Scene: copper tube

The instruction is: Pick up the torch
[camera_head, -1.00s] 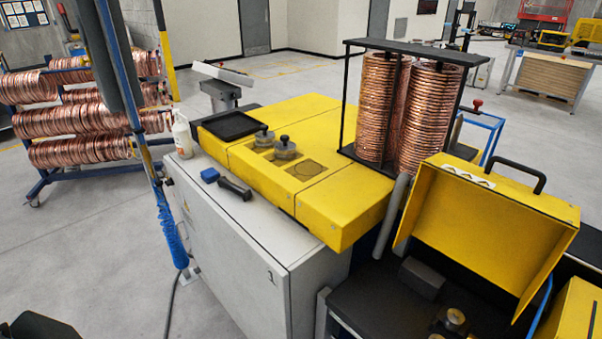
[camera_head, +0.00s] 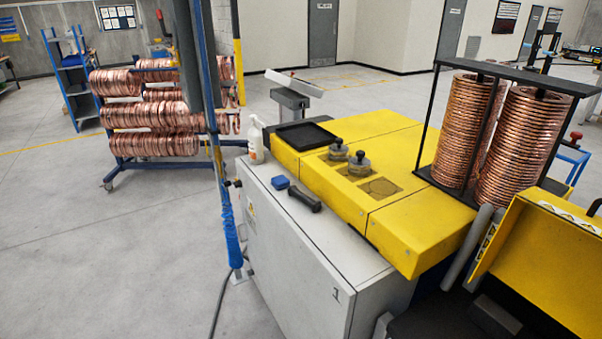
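A black torch (camera_head: 304,199) lies on the grey top of the white cabinet (camera_head: 300,262), near the cabinet's left edge. It is a short dark cylinder lying on its side, with its wider end toward the lower right. A small blue block (camera_head: 280,182) sits just left of it, apart from it by a small gap. Neither of my grippers shows in the head view.
A yellow machine cover (camera_head: 375,165) with a black tray (camera_head: 305,135) borders the cabinet top. A white bottle (camera_head: 256,142) stands at its far left corner. A blue post (camera_head: 226,220) rises left of the cabinet. Open floor (camera_head: 110,260) lies left.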

